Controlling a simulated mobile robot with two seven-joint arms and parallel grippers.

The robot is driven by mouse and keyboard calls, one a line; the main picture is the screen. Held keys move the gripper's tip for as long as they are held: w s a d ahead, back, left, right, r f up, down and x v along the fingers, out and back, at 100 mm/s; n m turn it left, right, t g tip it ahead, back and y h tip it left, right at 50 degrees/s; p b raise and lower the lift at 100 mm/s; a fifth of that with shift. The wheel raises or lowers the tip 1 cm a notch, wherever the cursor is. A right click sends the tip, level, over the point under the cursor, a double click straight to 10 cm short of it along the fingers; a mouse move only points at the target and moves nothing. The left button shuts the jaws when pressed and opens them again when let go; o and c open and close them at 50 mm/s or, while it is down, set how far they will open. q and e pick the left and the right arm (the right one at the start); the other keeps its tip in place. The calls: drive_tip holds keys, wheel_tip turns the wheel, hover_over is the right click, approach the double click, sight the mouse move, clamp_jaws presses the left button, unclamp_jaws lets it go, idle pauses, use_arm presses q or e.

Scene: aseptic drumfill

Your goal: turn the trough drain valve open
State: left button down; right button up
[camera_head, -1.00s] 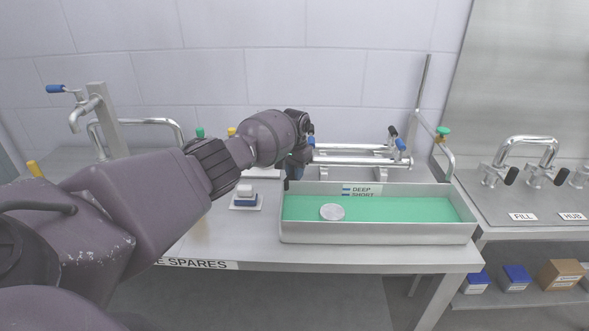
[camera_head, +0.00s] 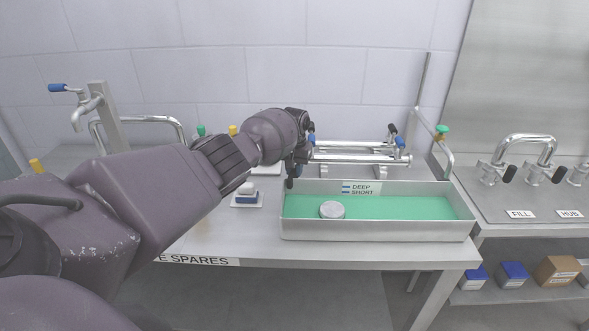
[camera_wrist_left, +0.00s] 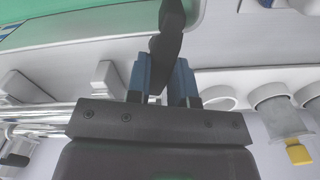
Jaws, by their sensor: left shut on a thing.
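The steel trough (camera_head: 375,231) holds green liquid (camera_head: 400,207), with a round silver can (camera_head: 332,210) standing in it. A plate marked DEEP and SHORT (camera_head: 361,188) is on its back wall. My left gripper (camera_head: 293,172) is at the trough's back left corner, pointing down. In the left wrist view, its blue fingers (camera_wrist_left: 162,80) are shut on a black lever (camera_wrist_left: 167,35), which I take for the drain valve handle. The trough rim and green liquid (camera_wrist_left: 70,15) lie beside the lever there. The valve body is hidden. My right gripper is not in view.
Steel pipes on stands (camera_head: 360,159) run behind the trough. A tap (camera_head: 88,105) stands at the back left. Another pipe unit marked FILL and HUB (camera_head: 528,160) is at the right. The front table strip is clear.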

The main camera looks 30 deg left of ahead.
sight(294, 170)
use_arm(q)
drive_tip(key=c, duration=1.4)
unclamp_jaws()
drive_tip(key=shift+r, duration=0.1)
drive_tip(key=shift+o, duration=0.6)
wheel_tip(294, 170, up, 11)
drive_tip(key=p, duration=0.2)
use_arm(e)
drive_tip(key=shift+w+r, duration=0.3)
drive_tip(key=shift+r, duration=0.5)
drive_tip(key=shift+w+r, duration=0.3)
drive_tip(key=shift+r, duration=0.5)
use_arm(q)
drive_tip(key=shift+f, duration=0.2)
